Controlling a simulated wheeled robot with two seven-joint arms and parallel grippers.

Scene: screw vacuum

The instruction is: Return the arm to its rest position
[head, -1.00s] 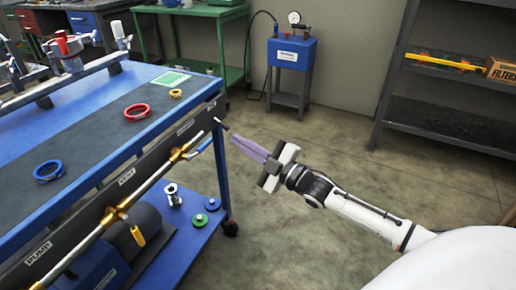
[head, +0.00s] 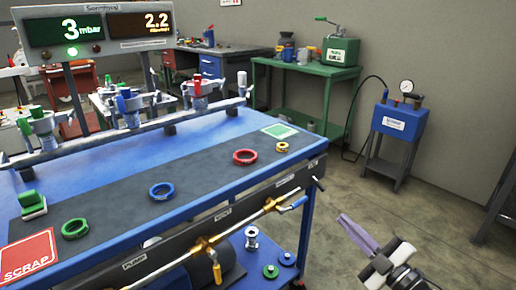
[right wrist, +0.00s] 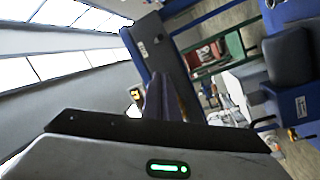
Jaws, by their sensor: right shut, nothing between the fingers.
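My right gripper (head: 357,232) is at the lower right of the head view, beside the right end of the blue workbench (head: 110,165) and apart from it. Its purple fingers are together with nothing between them, pointing up and left. In the right wrist view the fingers (right wrist: 160,97) show beyond the dark gripper body. The wrist view is strongly tilted. My left gripper does not show.
Red (head: 245,157), blue (head: 161,190), green (head: 75,228) and yellow rings lie on the bench. A valve handle (head: 300,202) sticks out at its front right. A blue pump unit (head: 398,125) stands by the wall. Floor between is clear.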

